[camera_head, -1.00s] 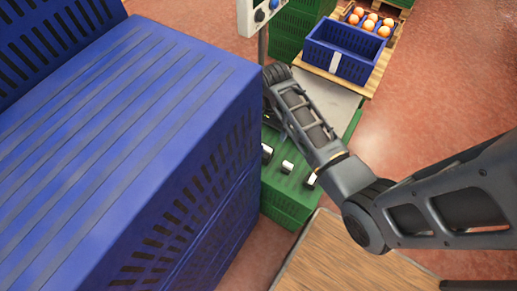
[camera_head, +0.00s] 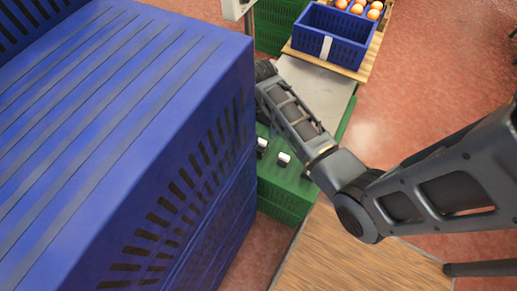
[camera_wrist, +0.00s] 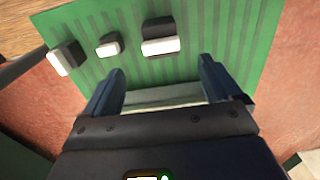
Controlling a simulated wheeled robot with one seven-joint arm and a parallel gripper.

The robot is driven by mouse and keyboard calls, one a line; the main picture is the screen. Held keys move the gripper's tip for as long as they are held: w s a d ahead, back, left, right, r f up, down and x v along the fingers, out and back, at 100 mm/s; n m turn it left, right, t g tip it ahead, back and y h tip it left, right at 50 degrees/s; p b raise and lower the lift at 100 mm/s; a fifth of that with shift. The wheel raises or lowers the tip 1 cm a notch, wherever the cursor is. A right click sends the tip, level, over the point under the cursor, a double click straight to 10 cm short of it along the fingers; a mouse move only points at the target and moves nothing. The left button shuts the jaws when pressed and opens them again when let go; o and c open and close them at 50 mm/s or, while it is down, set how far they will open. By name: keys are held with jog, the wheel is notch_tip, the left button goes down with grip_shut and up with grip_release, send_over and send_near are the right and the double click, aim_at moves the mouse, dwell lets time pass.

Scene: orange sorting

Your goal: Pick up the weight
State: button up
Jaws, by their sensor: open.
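Three black-and-white weights lie on the ribbed green crate (camera_wrist: 222,45) in the wrist view: a large weight (camera_wrist: 161,38) on the right, a small weight (camera_wrist: 109,45) in the middle and another weight (camera_wrist: 66,57) at the left. My gripper (camera_wrist: 158,78) is open and empty. Its fingers point toward the large weight, which lies beyond the tips, roughly between their lines. In the head view two weights show, one (camera_head: 262,144) near the blue stack and one (camera_head: 283,159) beside my arm. My gripper is hidden there.
A tall blue crate stack (camera_head: 110,130) fills the left, close to my arm. A blue open crate (camera_head: 340,42) stands on a wooden pallet at the back, near several oranges (camera_head: 357,9). A wooden surface (camera_head: 350,255) lies in front. Red floor is clear at right.

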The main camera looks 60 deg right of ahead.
aim_at(263, 143)
notch_tip(263, 143, down, 5)
jog(key=b, duration=0.3)
jog(key=shift+b, duration=0.4)
jog(key=shift+w+f+b, duration=0.1)
jog(key=shift+f+b, duration=0.25)
jog(key=shift+f, duration=3.4)
jog(key=shift+c, duration=0.4)
grip_shut()
